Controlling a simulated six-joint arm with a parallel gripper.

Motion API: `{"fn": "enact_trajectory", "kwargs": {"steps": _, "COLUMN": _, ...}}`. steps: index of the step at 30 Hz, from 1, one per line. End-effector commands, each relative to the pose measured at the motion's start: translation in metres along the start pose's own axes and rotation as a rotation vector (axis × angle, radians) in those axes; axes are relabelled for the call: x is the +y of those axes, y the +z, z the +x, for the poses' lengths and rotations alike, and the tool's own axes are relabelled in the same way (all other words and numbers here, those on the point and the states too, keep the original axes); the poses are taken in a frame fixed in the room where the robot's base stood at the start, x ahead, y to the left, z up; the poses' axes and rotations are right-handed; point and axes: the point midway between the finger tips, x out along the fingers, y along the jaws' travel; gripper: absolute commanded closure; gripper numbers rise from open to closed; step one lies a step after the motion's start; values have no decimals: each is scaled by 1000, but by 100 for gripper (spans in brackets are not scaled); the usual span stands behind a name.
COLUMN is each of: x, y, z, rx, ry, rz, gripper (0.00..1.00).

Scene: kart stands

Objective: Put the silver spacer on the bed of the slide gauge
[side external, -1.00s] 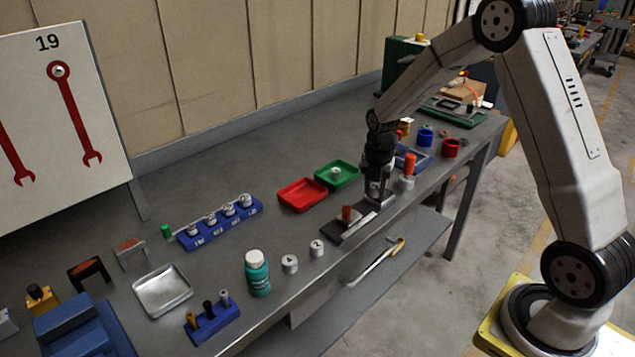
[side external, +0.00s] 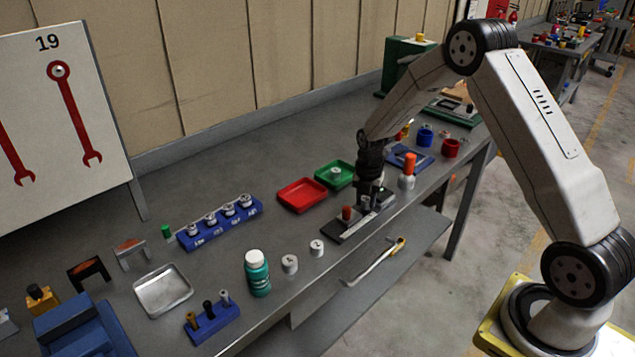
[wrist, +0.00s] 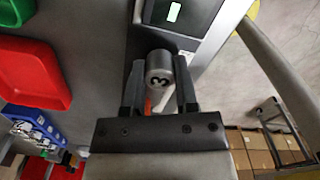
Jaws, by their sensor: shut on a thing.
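My gripper (wrist: 158,78) is shut on the silver spacer (wrist: 158,68), a short cylinder marked 3, in the wrist view. In the side view, my gripper (side external: 368,203) is low over the slide gauge (side external: 345,236), a dark flat base with a pale scale strip and a red-orange upright piece (side external: 347,214). The gauge's display (wrist: 173,12) shows at the top of the wrist view. The spacer appears over the gauge, between the display and the orange piece. I cannot tell whether it touches the bed; the jaws hide it in the side view.
A red tray (side external: 302,207) and a green tray (side external: 346,186) with a small silver cylinder (side external: 335,172) stand behind the gauge. Two pale cylinders (side external: 290,265) (side external: 317,248) stand to its left.

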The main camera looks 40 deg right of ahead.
Motion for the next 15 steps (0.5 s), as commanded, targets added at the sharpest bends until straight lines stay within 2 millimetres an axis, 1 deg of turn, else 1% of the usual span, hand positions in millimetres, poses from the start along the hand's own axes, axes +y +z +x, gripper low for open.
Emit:
{"fn": "enact_trajectory", "kwargs": {"steps": 3, "x": 0, "y": 0, "z": 6, "rx": 0, "ry": -1, "rz": 0, "gripper": 100}}
{"fn": "enact_trajectory", "kwargs": {"steps": 15, "x": 0, "y": 0, "z": 9, "rx": -1, "ry": 0, "rz": 0, "gripper": 100}}
